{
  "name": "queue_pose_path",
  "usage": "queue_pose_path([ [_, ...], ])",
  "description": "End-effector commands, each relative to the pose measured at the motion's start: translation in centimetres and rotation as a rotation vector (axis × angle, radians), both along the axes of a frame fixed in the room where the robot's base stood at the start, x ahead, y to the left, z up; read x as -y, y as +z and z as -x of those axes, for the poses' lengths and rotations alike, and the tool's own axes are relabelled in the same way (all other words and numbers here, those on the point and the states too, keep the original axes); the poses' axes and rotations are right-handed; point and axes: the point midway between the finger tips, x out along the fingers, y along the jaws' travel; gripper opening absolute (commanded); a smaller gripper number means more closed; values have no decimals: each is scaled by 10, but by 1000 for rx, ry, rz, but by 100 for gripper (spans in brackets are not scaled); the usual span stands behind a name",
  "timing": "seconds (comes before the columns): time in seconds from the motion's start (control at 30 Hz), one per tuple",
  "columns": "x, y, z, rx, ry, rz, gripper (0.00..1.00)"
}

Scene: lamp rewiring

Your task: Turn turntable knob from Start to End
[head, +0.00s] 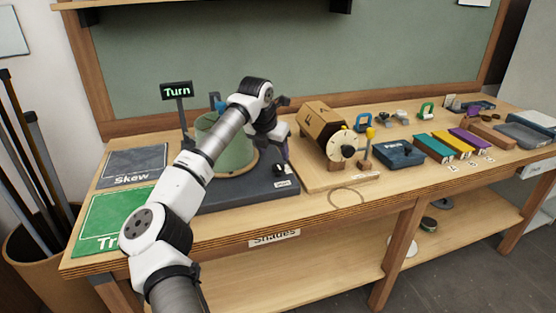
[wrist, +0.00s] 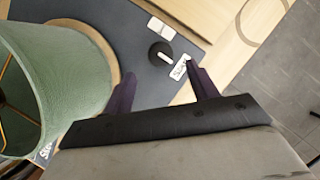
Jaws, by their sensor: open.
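The turntable is a dark slab (head: 235,198) with a round wooden disc (wrist: 100,40) carrying a green lampshade (head: 225,145), which also shows in the wrist view (wrist: 50,85). Its knob (wrist: 161,54) is a black disc with a white bar, on the slab beside the shade; it shows small in the head view (head: 279,169). The bar slants towards a small white label (wrist: 180,68), whose text is hard to read. My gripper (wrist: 160,70) is open, its dark purple fingers spread, with the knob in view beyond the gap. Nothing is between the fingers.
A wooden drum-like box with a dial (head: 342,146) stands right of the turntable. A blue box (head: 400,153) and several coloured blocks lie further right. A green mat (head: 110,215) and a grey "Skew" mat (head: 135,162) lie left. A "Turn" sign (head: 177,90) stands behind.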

Motion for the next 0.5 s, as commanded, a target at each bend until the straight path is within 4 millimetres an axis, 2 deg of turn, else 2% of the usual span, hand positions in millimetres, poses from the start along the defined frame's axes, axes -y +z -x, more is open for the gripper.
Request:
queue_pose_path([
  [0.2, 8, -37, -14, -2, 0, 2, 59],
  [0.33, 10, -51, -19, -1, -1, 2, 59],
  [0.5, 12, -59, -22, 0, -1, 2, 59],
])
